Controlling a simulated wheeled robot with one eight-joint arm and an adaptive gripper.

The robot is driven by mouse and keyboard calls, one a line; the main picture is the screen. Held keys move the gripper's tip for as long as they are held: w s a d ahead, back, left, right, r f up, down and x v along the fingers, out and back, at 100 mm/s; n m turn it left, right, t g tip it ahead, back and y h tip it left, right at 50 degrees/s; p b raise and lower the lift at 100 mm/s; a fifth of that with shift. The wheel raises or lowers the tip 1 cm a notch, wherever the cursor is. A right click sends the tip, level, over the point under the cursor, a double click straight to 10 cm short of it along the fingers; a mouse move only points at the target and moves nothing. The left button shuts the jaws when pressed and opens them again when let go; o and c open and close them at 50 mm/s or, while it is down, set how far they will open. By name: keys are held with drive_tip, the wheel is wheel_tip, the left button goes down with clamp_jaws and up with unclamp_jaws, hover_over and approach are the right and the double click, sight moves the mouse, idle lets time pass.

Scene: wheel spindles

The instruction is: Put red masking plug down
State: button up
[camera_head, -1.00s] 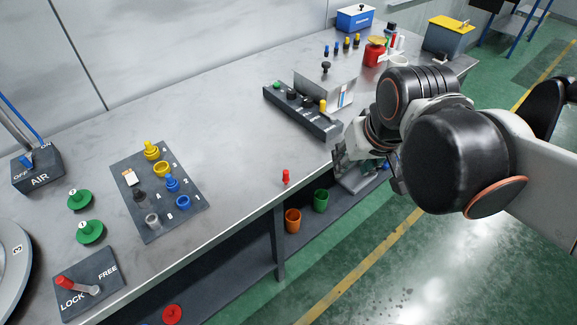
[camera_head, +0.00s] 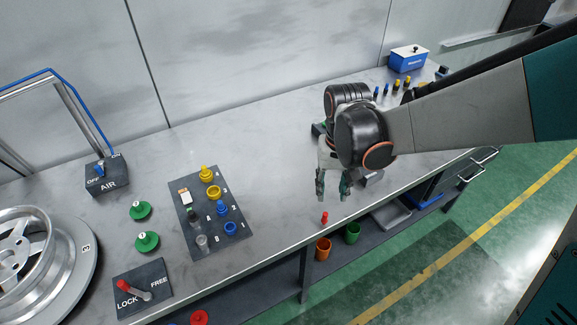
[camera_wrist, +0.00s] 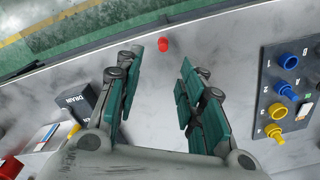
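The red masking plug (camera_head: 324,218) stands on the grey workbench (camera_head: 281,213) close to its front edge. It also shows in the wrist view (camera_wrist: 163,44), beyond the fingertips and near the bench edge. My gripper (camera_head: 333,190) points down just behind and slightly right of the plug in the head view, apart from it. In the wrist view my gripper (camera_wrist: 163,65) is open, with bare bench between its teal finger pads and nothing held.
Left of the plug lies a dark board (camera_head: 208,246) with yellow and blue plugs and rings. Further left are green discs (camera_head: 147,242) and a LOCK/FREE lever panel (camera_head: 144,289). An orange cup (camera_head: 323,249) and a green cup (camera_head: 353,233) stand on the lower shelf.

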sight(326, 213)
wheel_tip(326, 213, down, 7)
drive_tip(key=shift+f+b, duration=0.15)
drive_tip(key=shift+b, duration=0.95)
drive_tip(key=shift+a+f+b, duration=0.15)
drive_tip(key=shift+f+b, duration=0.5)
drive_tip(key=shift+f, duration=0.8)
drive_tip(key=shift+a+f+b, duration=0.1)
drive_tip(key=shift+f+b, duration=0.5)
drive_tip(key=shift+f, duration=0.8)
drive_tip(key=shift+c, duration=0.5)
drive_tip(key=c, duration=0.7)
drive_tip(key=shift+r, duration=0.15)
